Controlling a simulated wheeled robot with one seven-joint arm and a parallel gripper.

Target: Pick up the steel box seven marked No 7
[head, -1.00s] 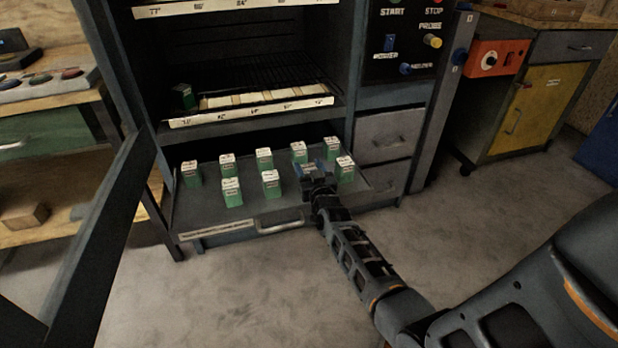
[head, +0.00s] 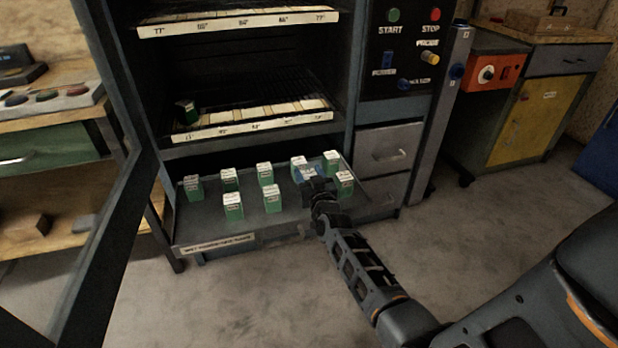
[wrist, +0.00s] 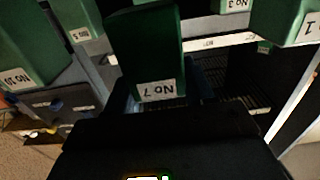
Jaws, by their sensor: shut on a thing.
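The green box with a white label reading No 7 (wrist: 150,50) is upside down in the wrist view, between the dark blue fingers of my gripper (wrist: 163,85). My gripper is shut on it. In the head view my gripper (head: 306,175) is over the right part of the pulled-out tray (head: 215,228).
Several similar green boxes stand on the tray, one (head: 344,182) close right of my gripper and another (head: 298,166) just behind it. A shelf with a rack (head: 250,117) is above. An open door frame (head: 105,215) stands at left.

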